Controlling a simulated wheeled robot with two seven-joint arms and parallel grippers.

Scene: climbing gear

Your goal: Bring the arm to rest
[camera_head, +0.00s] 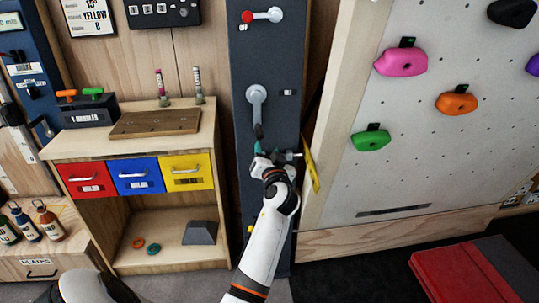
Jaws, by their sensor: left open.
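My left arm (264,252) reaches up from the bottom middle of the head view. My left gripper (268,153) is open at its end, in front of the dark blue-grey upright panel (268,60). It is small and partly hidden by its own wrist, so I cannot tell whether it touches the panel. A grey lever handle (257,103) on the panel sits just above the gripper. I see nothing clearly held. My right gripper is not in view.
A yellow strip (311,168) stands close to the right of my gripper. The climbing wall (420,140) with coloured holds is further right. A wooden cabinet (130,150) with red, blue and yellow drawers is left. A red mat (460,275) lies at the lower right.

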